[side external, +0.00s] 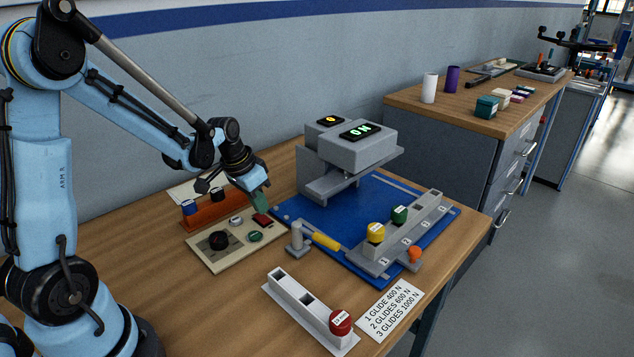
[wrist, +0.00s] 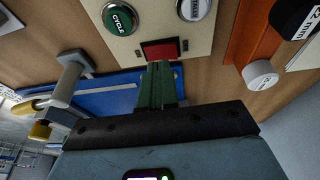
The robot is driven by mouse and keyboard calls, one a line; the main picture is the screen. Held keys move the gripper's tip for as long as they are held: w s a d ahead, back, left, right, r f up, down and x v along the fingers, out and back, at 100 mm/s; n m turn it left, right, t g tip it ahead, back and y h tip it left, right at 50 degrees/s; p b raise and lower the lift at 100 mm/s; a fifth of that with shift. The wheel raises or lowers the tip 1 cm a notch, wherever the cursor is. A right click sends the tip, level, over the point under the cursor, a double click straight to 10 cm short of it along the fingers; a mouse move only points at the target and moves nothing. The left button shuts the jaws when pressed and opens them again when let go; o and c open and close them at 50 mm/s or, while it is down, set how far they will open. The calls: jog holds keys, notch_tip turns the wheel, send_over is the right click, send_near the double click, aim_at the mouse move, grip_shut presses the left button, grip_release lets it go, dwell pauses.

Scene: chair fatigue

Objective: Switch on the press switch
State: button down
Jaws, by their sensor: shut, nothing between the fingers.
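The red rocker switch (side external: 262,219) sits on a cream control panel (side external: 212,261), near its far right corner. In the wrist view the switch (wrist: 161,50) shows just beyond my fingertips. My gripper (side external: 262,208) has green fingers, shut and empty, pointing down at the switch. In the wrist view the fingertips (wrist: 160,68) overlap the near edge of the switch; I cannot tell whether they touch it. The press (side external: 360,150) behind has lit displays, a yellowish one and a green one reading "0 N" or "ON".

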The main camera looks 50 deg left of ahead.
jog(key=d+v, duration=0.2)
jog(key=v, duration=1)
jog(key=shift+w+d+r, duration=0.3)
jog(key=s+d+f+t, duration=0.1)
jog(key=s+d+t, duration=0.2)
jog(key=s+d, duration=0.3)
jog(key=d, duration=0.5)
jog(key=shift+f+t, duration=0.35)
jog(key=shift+t, duration=0.05)
jog(key=shift+s, duration=0.15)
